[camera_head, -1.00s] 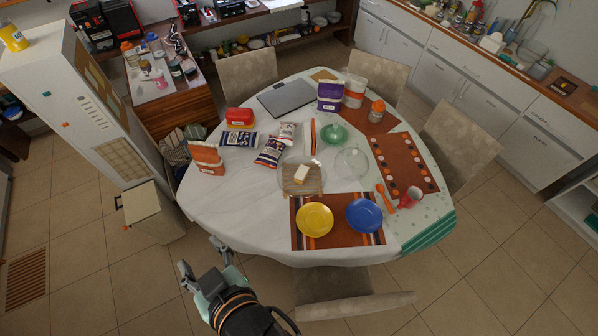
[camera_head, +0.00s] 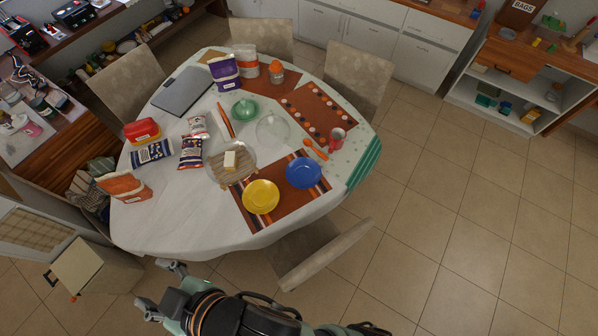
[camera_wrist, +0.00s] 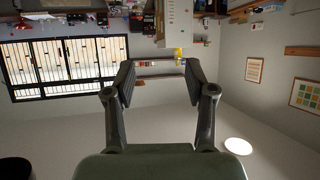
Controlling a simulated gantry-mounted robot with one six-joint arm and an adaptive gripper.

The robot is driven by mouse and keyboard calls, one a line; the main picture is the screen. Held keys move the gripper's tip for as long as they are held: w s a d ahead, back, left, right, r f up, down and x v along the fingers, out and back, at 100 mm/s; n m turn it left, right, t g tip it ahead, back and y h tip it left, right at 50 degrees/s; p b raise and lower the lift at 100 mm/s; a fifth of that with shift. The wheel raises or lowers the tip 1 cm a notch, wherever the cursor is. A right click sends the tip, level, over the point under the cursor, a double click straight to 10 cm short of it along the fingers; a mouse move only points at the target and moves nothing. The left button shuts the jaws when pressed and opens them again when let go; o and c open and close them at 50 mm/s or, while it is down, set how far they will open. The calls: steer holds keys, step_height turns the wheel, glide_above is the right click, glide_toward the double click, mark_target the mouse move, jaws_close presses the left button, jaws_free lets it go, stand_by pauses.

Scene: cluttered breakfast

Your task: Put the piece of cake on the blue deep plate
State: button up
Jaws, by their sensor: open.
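The piece of cake (camera_head: 230,160), a small pale yellow block, sits on a clear glass plate (camera_head: 246,176) with a woven-looking base on the table. The blue deep plate (camera_head: 303,172) stands to its right on a striped orange placemat and looks empty. My gripper (camera_head: 158,285) is at the lower left in the head view, off the table's front edge and well apart from the cake. It is open and empty; in the wrist view its two fingers (camera_wrist: 160,80) stand apart with only the room behind them.
A yellow plate (camera_head: 261,197) stands left of the blue plate. An orange spoon (camera_head: 315,149) and a red mug (camera_head: 337,138) are to the right. Snack bags (camera_head: 191,152) lie left of the cake, and a clear glass dish (camera_head: 272,129) stands behind. A chair (camera_head: 310,250) is at the front edge.

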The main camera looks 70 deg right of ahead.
stand_by(0.6)
steer(key=o, duration=0.9)
steer(key=shift+c, duration=0.2)
